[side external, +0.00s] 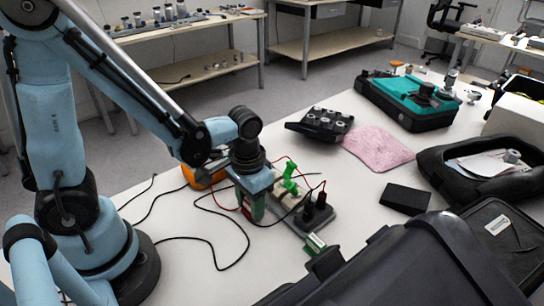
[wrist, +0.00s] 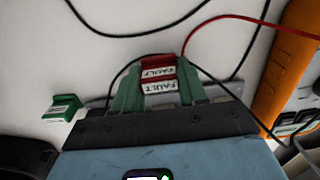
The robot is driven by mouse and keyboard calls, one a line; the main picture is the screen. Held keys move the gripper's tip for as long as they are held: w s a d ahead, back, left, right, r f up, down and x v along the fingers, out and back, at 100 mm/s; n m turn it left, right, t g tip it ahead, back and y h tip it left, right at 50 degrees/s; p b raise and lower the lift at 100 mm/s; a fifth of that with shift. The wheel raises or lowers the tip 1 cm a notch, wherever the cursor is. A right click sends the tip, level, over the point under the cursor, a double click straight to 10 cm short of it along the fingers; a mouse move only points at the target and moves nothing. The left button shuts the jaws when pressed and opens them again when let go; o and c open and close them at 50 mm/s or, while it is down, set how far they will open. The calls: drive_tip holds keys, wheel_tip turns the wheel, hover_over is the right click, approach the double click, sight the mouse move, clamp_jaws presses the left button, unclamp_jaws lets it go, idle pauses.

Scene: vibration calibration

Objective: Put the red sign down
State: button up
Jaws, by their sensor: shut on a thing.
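The red sign (wrist: 158,74) shows in the wrist view with two white labels reading FAULT. My gripper (wrist: 156,88) has green fingers on either side of it and is shut on it. In the side view my gripper (side external: 251,204) points down close above the white table, left of the grey board with the green clamps. The sign is mostly hidden there, and I cannot tell whether it touches the table.
A green block with a white label (wrist: 64,109) lies left of my gripper in the wrist view. Black and red cables cross the table around it. An orange device (side external: 203,176) stands behind. A pink cloth (side external: 378,147) and a black box (side external: 405,199) lie to the right.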

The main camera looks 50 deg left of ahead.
drive_tip(key=shift+f, duration=0.25)
drive_tip(key=o, duration=1)
drive_tip(key=shift+w+a+r+t, duration=0.15)
drive_tip(key=shift+a+r+t, duration=0.8)
drive_tip(key=shift+r, duration=1.3)
drive_tip(key=shift+w+a+r+t, duration=0.1)
drive_tip(key=shift+a+r+t, duration=0.3)
drive_tip(key=shift+r+t, duration=1.45)
drive_tip(key=shift+w+a+r+t, duration=0.15)
drive_tip(key=shift+a+r+t, duration=0.6)
drive_tip(key=shift+r, duration=1.9)
drive_tip(key=shift+d, duration=0.1)
